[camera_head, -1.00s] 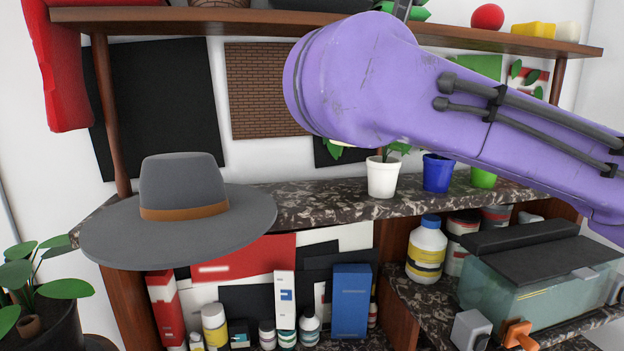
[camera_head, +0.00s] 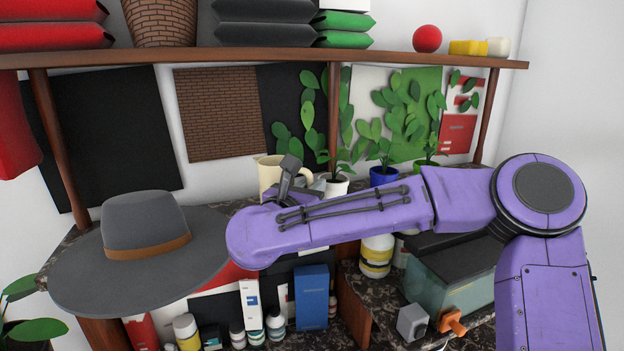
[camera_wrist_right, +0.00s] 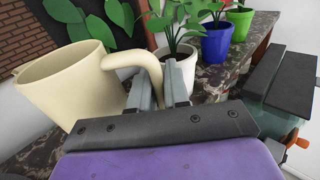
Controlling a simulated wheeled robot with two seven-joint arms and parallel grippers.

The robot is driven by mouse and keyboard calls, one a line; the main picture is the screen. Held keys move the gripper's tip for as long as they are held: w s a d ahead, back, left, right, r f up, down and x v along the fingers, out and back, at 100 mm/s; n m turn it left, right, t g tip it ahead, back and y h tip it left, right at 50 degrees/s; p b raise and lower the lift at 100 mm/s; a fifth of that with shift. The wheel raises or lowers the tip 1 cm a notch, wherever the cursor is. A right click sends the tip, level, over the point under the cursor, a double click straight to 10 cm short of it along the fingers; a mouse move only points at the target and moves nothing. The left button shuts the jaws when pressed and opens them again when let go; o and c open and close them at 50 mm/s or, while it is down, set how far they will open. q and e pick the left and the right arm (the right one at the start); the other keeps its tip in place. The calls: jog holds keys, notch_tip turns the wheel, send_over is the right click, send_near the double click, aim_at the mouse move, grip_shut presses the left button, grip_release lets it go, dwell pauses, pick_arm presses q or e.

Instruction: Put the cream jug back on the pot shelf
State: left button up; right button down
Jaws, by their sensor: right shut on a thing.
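The cream jug (camera_head: 268,172) is over the left part of the marble pot shelf (camera_wrist_right: 262,27), behind my right arm in the head view. It looks close to upright, slightly tilted in the right wrist view (camera_wrist_right: 65,85). My right gripper (camera_head: 291,172) is shut on the jug's handle; its fingers (camera_wrist_right: 160,82) show at the handle's lower end. The jug's base is mostly hidden, so I cannot tell whether it touches the shelf. My left gripper is not in view.
A white pot (camera_head: 337,186) with a plant stands just right of the jug, then a blue pot (camera_head: 384,176) and a green pot (camera_wrist_right: 239,22). A grey hat (camera_head: 140,250) lies on the left. An upper wooden shelf (camera_head: 220,56) runs above.

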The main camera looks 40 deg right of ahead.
jog(key=shift+w, duration=0.15)
jog(key=shift+f+b, duration=0.15)
jog(key=shift+b, duration=0.2)
jog(key=c, duration=1.1)
grip_release()
jog(key=shift+r+p, duration=0.4)
jog(key=shift+p, duration=0.1)
jog(key=b+v, duration=0.7)
jog(key=v, duration=0.5)
jog(key=shift+s+f+b, duration=0.2)
jog(key=shift+b, duration=0.15)
